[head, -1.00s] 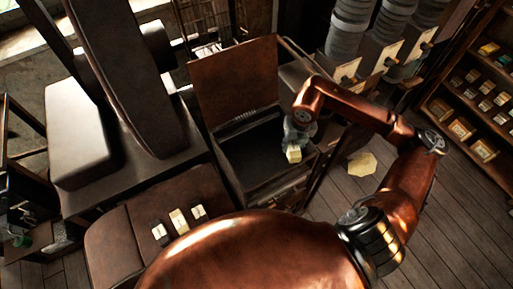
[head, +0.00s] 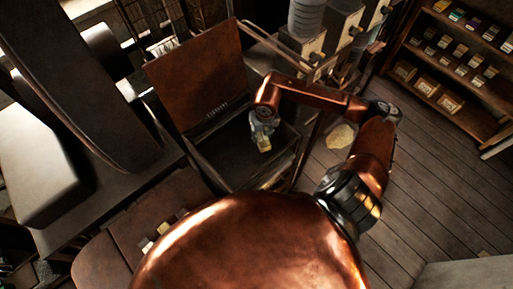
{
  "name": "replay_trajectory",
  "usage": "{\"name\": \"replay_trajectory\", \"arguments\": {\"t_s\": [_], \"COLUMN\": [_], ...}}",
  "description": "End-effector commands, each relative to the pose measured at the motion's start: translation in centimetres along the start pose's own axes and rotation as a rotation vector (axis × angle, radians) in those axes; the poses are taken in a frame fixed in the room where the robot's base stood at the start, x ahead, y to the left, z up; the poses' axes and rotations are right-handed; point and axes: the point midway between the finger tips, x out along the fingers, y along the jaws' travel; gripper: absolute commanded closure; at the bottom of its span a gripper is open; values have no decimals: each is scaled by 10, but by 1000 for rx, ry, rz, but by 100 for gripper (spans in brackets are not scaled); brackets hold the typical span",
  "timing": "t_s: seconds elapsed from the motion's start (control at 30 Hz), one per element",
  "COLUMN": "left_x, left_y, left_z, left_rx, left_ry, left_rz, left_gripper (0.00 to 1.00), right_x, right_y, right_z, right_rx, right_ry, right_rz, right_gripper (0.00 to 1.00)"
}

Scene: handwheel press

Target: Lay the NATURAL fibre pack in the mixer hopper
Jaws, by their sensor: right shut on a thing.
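My right gripper (head: 263,131) hangs over the right part of an open dark box, which looks like the mixer hopper (head: 223,158). It is shut on a small pale yellowish pack (head: 264,145). I cannot read a label on the pack, so I cannot tell from print that it is the NATURAL one. The pack appears above the dark inside of the box; whether it touches anything is unclear. The box's brown lid (head: 193,77) stands raised at the back. My left gripper is not in view.
Small pale packs (head: 163,229) lie on a brown surface at lower left, partly hidden by my copper body. Large dark machinery (head: 85,95) stands at left. Grey ribbed columns (head: 305,18) stand behind. A shelf with small boxes (head: 425,86) is at right. Plank floor (head: 420,185) is mostly clear.

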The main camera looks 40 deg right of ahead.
Motion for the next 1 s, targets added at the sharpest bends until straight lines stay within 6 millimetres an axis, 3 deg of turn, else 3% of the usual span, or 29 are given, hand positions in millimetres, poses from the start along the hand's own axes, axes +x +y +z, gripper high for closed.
{"name": "replay_trajectory", "arguments": {"t_s": [0.03,0.23,0.47,0.87,0.9,1.0], "left_x": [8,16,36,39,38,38], "left_y": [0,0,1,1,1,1], "left_z": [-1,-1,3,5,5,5], "left_rx": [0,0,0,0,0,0], "left_ry": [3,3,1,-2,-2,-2], "left_rz": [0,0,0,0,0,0], "left_gripper": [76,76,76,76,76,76], "right_x": [13,31,67,71,71,70], "right_y": [0,0,0,0,0,0], "right_z": [-2,-4,-8,-8,-8,-8], "right_rx": [1,1,1,0,0,0], "right_ry": [1,0,0,-2,-2,-2], "right_rz": [0,1,0,0,0,0], "right_gripper": [94,94,94,94,68,61]}}
